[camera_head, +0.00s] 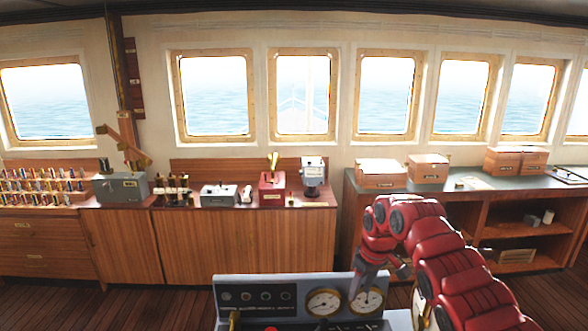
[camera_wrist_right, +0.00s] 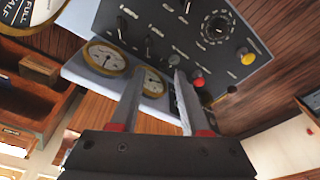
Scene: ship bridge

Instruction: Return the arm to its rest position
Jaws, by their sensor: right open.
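My right arm (camera_head: 450,270), with red padded segments, comes in from the lower right and bends over the control console (camera_head: 232,280). My left gripper is not in view.
The console carries brass-rimmed gauges (camera_head: 325,302), a red button (camera_wrist_right: 198,82), a yellow knob (camera_wrist_right: 247,58) and several switches. A large lettered dial (camera_wrist_right: 30,12) is close by. Behind stand wooden cabinets (camera_head: 230,245) and a shelf unit (camera_head: 530,232) with cardboard boxes (camera_head: 381,174).

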